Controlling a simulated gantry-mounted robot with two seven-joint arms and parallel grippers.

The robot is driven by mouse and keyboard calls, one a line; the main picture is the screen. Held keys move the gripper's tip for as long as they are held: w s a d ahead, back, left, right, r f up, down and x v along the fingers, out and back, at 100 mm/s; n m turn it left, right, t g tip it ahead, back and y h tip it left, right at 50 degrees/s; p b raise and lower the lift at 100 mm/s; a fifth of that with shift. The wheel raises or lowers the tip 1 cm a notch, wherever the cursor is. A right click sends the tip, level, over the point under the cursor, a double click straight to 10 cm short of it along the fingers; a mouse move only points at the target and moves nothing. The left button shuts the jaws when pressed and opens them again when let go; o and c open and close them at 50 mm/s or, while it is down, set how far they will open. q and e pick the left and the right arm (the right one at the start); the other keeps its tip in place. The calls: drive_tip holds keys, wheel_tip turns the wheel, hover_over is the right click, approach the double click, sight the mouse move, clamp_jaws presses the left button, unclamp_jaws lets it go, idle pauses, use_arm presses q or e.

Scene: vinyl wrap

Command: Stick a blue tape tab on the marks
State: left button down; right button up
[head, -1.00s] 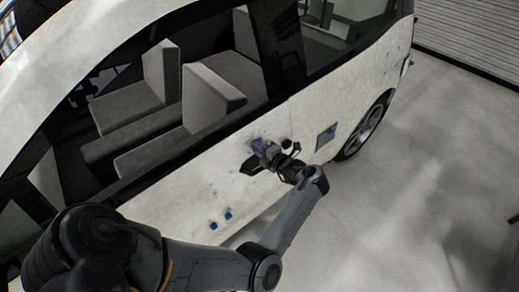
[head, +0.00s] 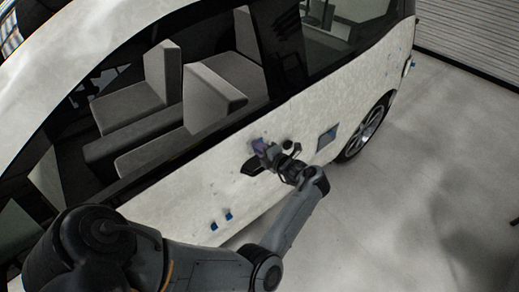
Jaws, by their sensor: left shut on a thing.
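The white van side (head: 195,195) carries the work area. Two small blue tape tabs (head: 228,216) (head: 213,226) are stuck low on the door panel. Another small blue tab (head: 412,64) shows at the van's far rear. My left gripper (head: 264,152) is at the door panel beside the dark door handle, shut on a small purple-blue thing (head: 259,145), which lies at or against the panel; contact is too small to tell. My right gripper is not in view.
The rear wheel (head: 366,130) stands further right. The grey floor (head: 400,210) on the right is clear.

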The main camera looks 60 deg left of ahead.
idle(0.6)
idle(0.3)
use_arm(q)
drive_tip(key=c, duration=0.9)
unclamp_jaws()
drive_tip(key=shift+a, duration=0.1)
